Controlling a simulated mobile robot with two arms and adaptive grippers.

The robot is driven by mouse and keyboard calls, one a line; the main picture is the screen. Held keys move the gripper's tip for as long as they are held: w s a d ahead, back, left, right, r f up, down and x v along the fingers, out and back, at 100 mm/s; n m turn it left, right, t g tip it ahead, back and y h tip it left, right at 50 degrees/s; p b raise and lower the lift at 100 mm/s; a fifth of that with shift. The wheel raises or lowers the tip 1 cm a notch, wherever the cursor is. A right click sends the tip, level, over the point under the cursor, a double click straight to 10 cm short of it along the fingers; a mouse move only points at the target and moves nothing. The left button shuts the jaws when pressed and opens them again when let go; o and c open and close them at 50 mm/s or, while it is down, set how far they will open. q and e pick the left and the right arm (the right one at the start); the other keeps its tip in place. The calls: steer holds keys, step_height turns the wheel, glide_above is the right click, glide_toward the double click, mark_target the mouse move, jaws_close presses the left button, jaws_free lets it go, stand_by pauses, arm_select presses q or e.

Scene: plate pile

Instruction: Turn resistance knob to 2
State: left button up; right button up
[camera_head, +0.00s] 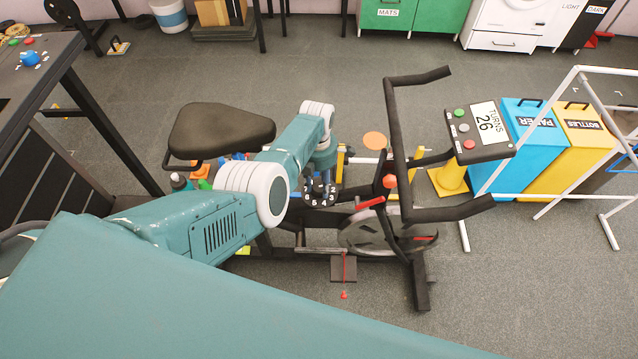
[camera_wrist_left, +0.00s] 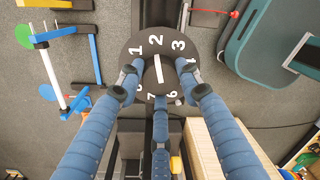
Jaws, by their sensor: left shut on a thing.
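The resistance knob is a black round dial (camera_head: 320,198) with white numbers, low on the exercise bike's frame (camera_head: 400,150). In the left wrist view the dial (camera_wrist_left: 156,40) shows 1, 2 and 3 along its top and 6 and 7 at its bottom. Its white pointer line runs nearly upright, with its upper end towards the 2. My left gripper (camera_head: 322,177) reaches down to the knob, and its blue fingers (camera_wrist_left: 159,88) are closed around the knob's middle. The fingers hide some of the side numbers. My right gripper is not in view.
The bike has a black seat (camera_head: 220,132), handlebars (camera_head: 440,212) and a console (camera_head: 483,130) reading TURNS 26. Blue (camera_head: 535,150) and yellow (camera_head: 580,150) bins and a white pipe frame (camera_head: 545,143) stand at the right. A dark table (camera_head: 68,75) is at the left.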

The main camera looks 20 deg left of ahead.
mark_target(321, 184)
arm_select(q)
steer(key=o, duration=1.1)
steer(key=shift+w+d+r, duration=0.1)
steer(key=shift+w+d, duration=0.1)
steer(key=shift+d, duration=0.2)
steer(key=shift+o, duration=0.2)
steer(key=shift+w, duration=0.1)
steer(key=shift+a, duration=0.1)
steer(key=shift+a+r, duration=0.1)
steer(key=shift+r, duration=0.4)
step_height(321, 184, up, 11)
steer(key=shift+w, duration=0.2)
steer(key=shift+f, duration=0.15)
